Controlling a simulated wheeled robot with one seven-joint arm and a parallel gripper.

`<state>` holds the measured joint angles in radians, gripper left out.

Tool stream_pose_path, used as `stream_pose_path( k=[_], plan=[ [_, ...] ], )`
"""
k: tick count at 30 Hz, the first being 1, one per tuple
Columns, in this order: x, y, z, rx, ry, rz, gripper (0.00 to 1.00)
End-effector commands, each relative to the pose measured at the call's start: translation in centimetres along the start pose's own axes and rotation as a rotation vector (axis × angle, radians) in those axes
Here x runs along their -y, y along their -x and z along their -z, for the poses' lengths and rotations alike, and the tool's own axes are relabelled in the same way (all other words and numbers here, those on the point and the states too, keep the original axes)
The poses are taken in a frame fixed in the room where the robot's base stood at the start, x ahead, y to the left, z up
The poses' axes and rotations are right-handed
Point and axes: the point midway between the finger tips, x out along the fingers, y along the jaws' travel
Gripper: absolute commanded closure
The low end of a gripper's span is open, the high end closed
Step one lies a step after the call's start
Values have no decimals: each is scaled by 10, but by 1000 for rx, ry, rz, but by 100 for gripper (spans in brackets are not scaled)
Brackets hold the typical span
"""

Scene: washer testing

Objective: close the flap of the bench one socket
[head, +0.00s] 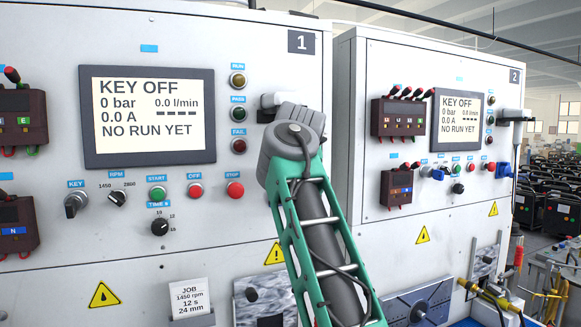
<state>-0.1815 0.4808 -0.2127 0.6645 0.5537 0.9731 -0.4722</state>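Bench one is the white cabinet marked 1 (302,42). On its right side, a light grey piece (283,99) with a dark part below its left end shows past my arm. It looks like the socket with its flap, but my wrist covers most of it. I cannot tell how far the flap stands open. My green arm rises from the bottom to a grey wrist in front of this spot. My gripper's fingers are hidden behind the wrist, so whether they touch the flap cannot be seen.
Bench one's screen (148,116) reads KEY OFF. Lamps, knobs and a red stop button (235,190) sit left of my wrist. Bench two (432,120) stands to the right, with a similar grey fitting (515,115) and a blue connector (503,171).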

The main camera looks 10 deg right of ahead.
Motion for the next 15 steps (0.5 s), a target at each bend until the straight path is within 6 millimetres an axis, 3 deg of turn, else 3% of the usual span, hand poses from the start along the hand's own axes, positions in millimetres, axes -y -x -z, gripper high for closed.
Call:
stream_pose_path(
  k=[2, 15],
  plan=[
    [0, 0, 0, 1, 0, 0, 58],
    [0, 0, 0, 1, 1, 1, 94]
  ],
)
